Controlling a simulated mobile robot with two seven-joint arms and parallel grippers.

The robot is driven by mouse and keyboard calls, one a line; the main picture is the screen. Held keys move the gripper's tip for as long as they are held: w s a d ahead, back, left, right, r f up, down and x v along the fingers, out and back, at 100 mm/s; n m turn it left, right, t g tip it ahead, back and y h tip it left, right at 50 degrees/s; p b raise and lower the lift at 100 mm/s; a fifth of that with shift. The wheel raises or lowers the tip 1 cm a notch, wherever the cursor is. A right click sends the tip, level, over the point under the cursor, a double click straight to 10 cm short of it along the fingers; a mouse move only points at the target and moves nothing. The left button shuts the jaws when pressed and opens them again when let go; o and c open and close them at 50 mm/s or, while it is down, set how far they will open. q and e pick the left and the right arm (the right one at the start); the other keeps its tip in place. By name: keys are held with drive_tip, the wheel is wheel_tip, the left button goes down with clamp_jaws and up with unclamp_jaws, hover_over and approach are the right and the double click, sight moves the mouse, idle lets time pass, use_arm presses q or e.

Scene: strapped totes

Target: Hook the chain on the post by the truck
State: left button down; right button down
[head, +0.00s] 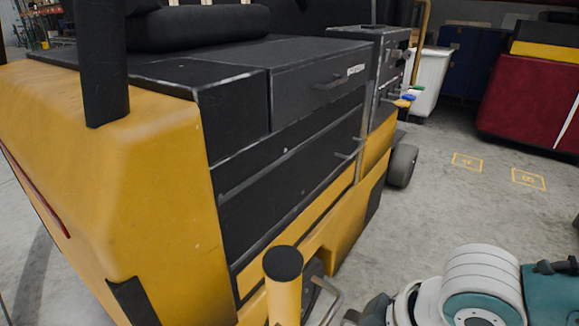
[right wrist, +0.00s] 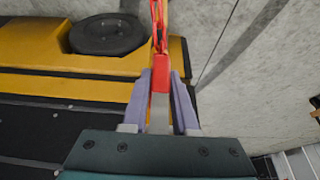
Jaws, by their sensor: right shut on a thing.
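The truck (head: 160,170) is yellow and black and fills the left and middle of the head view. A yellow post with a black cap (head: 283,263) stands upright close by its near side, its lower part cut off by the frame. A bent grey metal bar (head: 335,297) shows just right of the post. In the right wrist view my right gripper (right wrist: 160,84) is shut on the red end piece of the chain (right wrist: 160,35). The red and orange chain runs from it to the top edge. The gripper and chain are not clear in the head view. My left gripper is out of view.
A dark wheel (head: 402,165) sits at the truck's far end. A white bin (head: 431,75) and a dark red block (head: 525,105) stand at the back right. Concrete floor with yellow markings (head: 467,162) lies open right of the truck.

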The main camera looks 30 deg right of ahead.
drive_tip(key=shift+w+a+f+b, duration=0.25)
drive_tip(key=shift+w+f+b, duration=0.15)
drive_tip(key=shift+w+b, duration=0.25)
drive_tip(key=shift+w+a+f+b, duration=0.3)
drive_tip(key=shift+w+f+b, duration=0.15)
drive_tip(key=shift+w+b, duration=0.25)
drive_tip(key=shift+w+a+f+b, duration=0.25)
drive_tip(key=shift+w+f+b, duration=0.2)
drive_tip(key=shift+b, duration=0.3)
drive_tip(key=c, duration=0.6)
unclamp_jaws()
